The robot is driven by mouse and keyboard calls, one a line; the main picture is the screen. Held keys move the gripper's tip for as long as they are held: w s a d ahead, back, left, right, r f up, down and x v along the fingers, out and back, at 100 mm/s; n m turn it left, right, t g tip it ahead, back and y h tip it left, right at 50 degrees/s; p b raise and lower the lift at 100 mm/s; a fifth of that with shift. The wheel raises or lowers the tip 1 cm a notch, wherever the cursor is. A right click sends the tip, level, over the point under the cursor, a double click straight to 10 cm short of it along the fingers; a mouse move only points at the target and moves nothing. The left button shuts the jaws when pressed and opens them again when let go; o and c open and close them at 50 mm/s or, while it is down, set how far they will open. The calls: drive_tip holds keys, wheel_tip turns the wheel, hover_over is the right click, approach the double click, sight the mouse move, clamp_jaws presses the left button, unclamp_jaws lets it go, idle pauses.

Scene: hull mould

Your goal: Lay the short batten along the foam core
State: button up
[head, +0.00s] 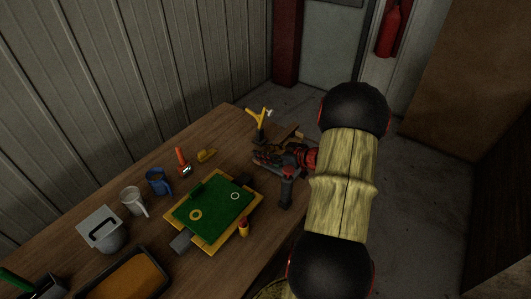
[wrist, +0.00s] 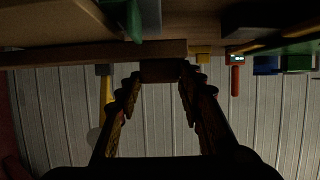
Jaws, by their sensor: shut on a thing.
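My gripper (head: 261,158) is over the table's right end, its fingers pointing left in the head view. In the wrist view, my gripper (wrist: 159,76) is shut on a brown wooden piece (wrist: 160,70), which looks like the short batten. A brown strip (wrist: 80,55) runs left beside it; I cannot tell if it is the same piece. In the head view the fingers and dark light hide most of the grip. A green panel (head: 222,209) in a yellow frame lies left of my gripper, with two rings on it. I cannot tell which thing is the foam core.
A yellow forked stand (head: 259,125) is just behind my gripper. An orange-handled tool (head: 181,160), blue mug (head: 157,182), white mug (head: 133,201) and grey container (head: 104,232) line the back. A tan-filled tray (head: 130,277) is at front left. A yellow-orange bottle (head: 244,228) stands at the panel's edge.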

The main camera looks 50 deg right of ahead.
drive_tip(key=shift+f, duration=0.15)
drive_tip(key=o, duration=1.3)
